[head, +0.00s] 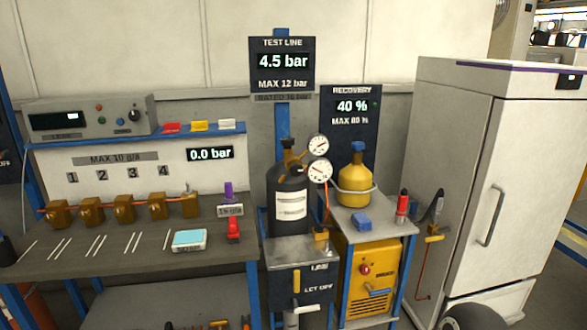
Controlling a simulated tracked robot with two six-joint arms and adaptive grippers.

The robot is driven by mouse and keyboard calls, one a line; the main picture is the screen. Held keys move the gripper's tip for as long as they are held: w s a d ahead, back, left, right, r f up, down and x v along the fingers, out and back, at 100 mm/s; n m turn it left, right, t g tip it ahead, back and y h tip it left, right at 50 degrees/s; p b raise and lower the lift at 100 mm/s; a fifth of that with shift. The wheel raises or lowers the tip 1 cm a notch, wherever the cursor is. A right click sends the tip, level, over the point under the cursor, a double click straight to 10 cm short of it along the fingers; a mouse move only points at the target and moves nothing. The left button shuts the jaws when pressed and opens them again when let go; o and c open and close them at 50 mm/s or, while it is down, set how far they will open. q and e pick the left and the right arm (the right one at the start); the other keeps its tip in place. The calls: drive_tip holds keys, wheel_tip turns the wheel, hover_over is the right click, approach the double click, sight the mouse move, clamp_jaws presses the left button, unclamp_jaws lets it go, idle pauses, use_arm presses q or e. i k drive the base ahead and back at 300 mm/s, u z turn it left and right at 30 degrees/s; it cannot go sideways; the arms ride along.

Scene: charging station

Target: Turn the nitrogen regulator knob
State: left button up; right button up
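A black nitrogen cylinder (273,205) with a white label stands upright on a grey stand, under the test line display (282,62) that reads 4.5 bar. The brass regulator (302,160) sits at its top, with an upper round gauge (318,146) and a lower round gauge (320,171) on its right. A small dark brass part (287,143) sticks up on top. Which part is the regulator knob is too small to tell for sure. Neither of my grippers shows in the head view.
A yellow bottle (354,182) stands right of the cylinder under the recovery display (350,105) reading 40 %. A workbench (70,262) with several brass valves is at left. A tall white cabinet (450,170) closes the right side. A lever valve marked LET OFF (296,282) is below the cylinder.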

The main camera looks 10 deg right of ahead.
sight(296, 170)
drive_tip(key=i, duration=0.9)
